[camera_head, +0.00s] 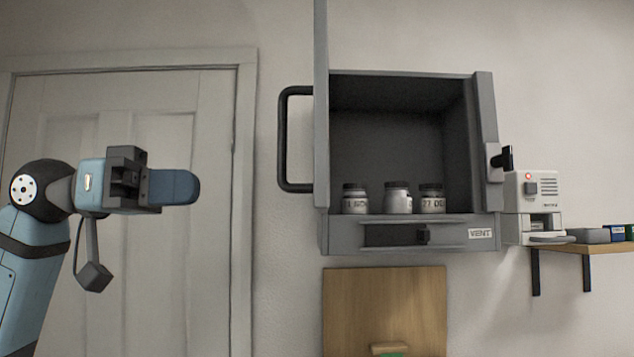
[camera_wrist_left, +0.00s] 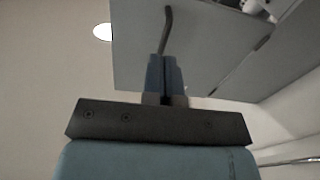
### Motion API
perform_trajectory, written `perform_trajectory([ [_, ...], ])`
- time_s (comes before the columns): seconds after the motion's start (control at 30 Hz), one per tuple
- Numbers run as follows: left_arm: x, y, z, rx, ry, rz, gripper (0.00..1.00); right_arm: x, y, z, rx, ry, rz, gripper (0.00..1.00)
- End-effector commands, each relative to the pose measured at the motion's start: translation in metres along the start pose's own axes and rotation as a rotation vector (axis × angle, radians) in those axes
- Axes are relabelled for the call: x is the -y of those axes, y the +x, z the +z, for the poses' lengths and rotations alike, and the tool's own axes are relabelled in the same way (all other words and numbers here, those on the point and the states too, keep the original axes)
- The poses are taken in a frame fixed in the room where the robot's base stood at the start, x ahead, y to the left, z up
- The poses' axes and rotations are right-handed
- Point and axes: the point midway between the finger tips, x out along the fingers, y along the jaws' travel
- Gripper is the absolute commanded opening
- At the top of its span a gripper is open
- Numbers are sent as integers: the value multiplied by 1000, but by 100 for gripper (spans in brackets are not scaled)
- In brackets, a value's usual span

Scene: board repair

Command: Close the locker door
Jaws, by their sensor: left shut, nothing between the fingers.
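A grey wall locker (camera_head: 400,77) stands open in the head view. Its door (camera_head: 321,100) is swung out on the left side and shows nearly edge-on, with a black bar handle (camera_head: 284,140) on its outer face. Several lidded jars, one of them here (camera_head: 397,200), stand on the locker floor. My left gripper (camera_head: 190,187) is shut and empty, left of the handle and apart from it in the picture. The left wrist view shows the shut fingers (camera_wrist_left: 166,78) with a grey panel (camera_wrist_left: 215,45) and a dark bar (camera_wrist_left: 167,28) beyond. My right gripper is out of view.
A vent drawer (camera_head: 400,234) sits under the locker opening. A white device (camera_head: 534,190) with a red light is to its right, near a wooden shelf (camera_head: 590,247). A wooden board (camera_head: 385,300) is below. A white room door (camera_head: 110,110) is behind my left arm.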

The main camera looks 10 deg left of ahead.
Motion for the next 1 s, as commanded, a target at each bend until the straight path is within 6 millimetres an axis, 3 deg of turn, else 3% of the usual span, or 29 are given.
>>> perform_trajectory([
  [0.03,-14,-6,-7,10,26,18,0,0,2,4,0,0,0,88],
  [0.13,-33,-13,-17,27,50,49,0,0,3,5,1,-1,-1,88],
  [0.33,-41,-4,-21,34,58,62,0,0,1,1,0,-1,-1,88],
  [0.8,-46,91,-19,32,57,64,0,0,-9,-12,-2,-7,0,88],
  [1.0,-47,116,-17,32,56,61,0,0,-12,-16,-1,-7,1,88],
])
